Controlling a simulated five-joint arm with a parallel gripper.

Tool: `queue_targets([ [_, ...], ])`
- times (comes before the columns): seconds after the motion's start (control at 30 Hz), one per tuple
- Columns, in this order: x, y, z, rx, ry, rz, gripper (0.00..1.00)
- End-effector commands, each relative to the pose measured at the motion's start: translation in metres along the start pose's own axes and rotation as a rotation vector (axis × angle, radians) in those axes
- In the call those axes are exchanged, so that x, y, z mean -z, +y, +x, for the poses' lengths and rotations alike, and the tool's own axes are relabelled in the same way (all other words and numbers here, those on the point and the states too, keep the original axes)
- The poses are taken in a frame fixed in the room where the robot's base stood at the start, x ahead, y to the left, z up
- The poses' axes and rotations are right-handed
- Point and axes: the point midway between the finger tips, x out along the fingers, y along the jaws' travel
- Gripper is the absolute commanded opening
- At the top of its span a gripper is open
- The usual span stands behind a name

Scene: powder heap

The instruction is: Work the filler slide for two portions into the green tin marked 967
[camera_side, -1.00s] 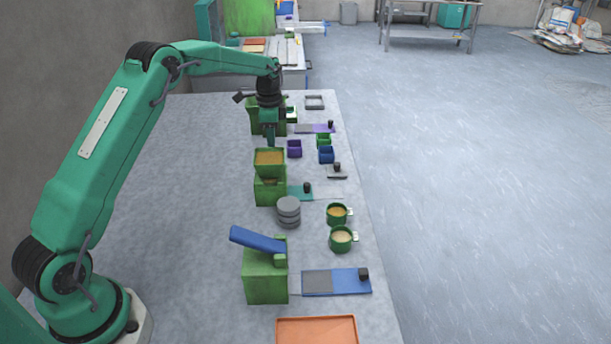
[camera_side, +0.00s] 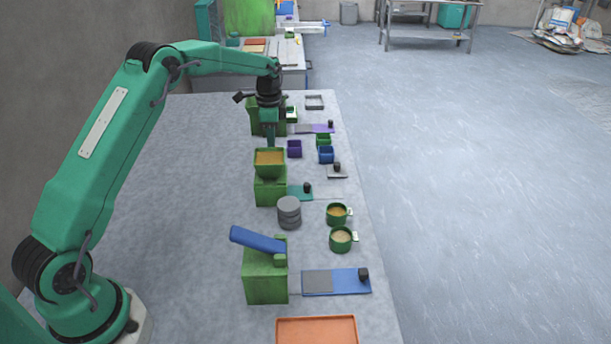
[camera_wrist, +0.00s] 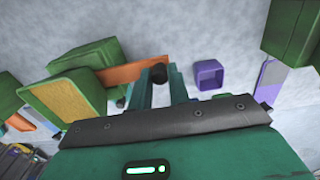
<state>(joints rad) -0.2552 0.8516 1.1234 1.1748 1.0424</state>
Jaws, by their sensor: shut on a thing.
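A green filler (camera_side: 270,187) with tan powder in its hopper (camera_side: 269,158) stands mid-bench; its hopper also shows at left in the wrist view (camera_wrist: 65,98). In that view an orange slide (camera_wrist: 120,74) reaches from it to a black knob (camera_wrist: 158,74) between my fingers. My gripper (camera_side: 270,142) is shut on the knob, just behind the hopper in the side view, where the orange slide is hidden. Two green tins with white tags and tan contents, a nearer (camera_side: 341,240) and a farther (camera_side: 337,214), stand at right. A third tagged green tin (camera_side: 292,115) stands farther back. Their marks are unreadable.
Small purple (camera_side: 294,149), green (camera_side: 323,141) and blue (camera_side: 326,155) tins stand near the gripper. Grey stacked discs (camera_side: 289,211), a green block with a blue bar (camera_side: 258,240), a blue slide (camera_side: 345,281) and an orange tray (camera_side: 317,319) lie nearer. Bench left is clear.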

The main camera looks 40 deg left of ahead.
Motion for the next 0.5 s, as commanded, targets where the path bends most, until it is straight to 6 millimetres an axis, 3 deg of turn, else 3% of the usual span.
queue_targets([
  [0.5, -0.0016, -0.0004, -0.0021, 0.016, 0.009, -0.007, 0.00],
])
